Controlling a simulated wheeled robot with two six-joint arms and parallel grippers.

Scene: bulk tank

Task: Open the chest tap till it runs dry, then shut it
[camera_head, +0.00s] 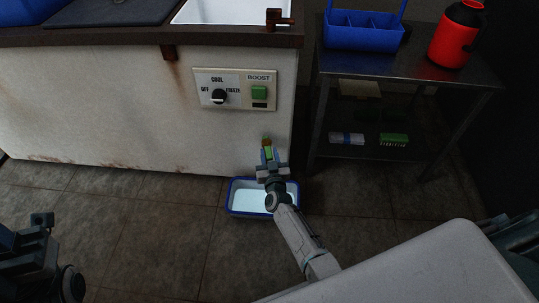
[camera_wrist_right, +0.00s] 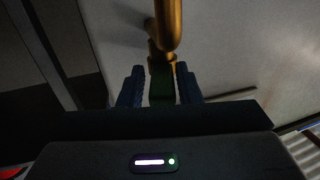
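The brass chest tap (camera_head: 266,142) sticks out low on the front of the white chest (camera_head: 130,110), near its right corner. In the right wrist view the brass pipe (camera_wrist_right: 168,25) comes down to a dark green lever (camera_wrist_right: 161,84). A blue-rimmed tray (camera_head: 234,208) on the floor below holds pale liquid or has a pale inside. No stream shows; my arm hides part of the tray. My left gripper (camera_head: 42,222) is at lower left, away from everything.
A panel (camera_head: 235,89) with a COOL knob (camera_head: 219,96) and green BOOST switch (camera_head: 259,93) is above the tap. A metal trolley (camera_head: 400,75) at right carries a blue caddy (camera_head: 362,33) and a red container (camera_head: 456,38). The tiled floor at left is clear.

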